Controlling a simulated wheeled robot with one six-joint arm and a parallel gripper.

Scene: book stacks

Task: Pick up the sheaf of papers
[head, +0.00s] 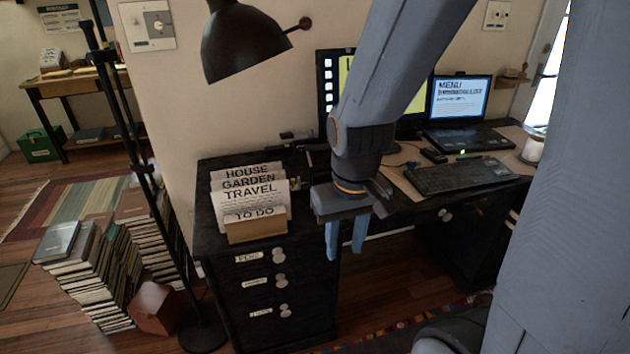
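A sheaf of white papers (249,204) with the words HOUSE, GARDEN, TRAVEL and TO DO stands upright in a small wooden holder (257,232) on the left end of the black desk (208,222). My gripper (346,240) points down to the right of the papers, apart from them. Its two fingers are spread with a gap between them and nothing held. The lower part of the papers is hidden by the holder's front.
A dark lamp shade (240,42) hangs above the papers. A keyboard (462,175), laptop (459,110) and jar (533,148) are on the desk's right. Stacks of books (95,275) and a black stand (150,190) are on the floor at left.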

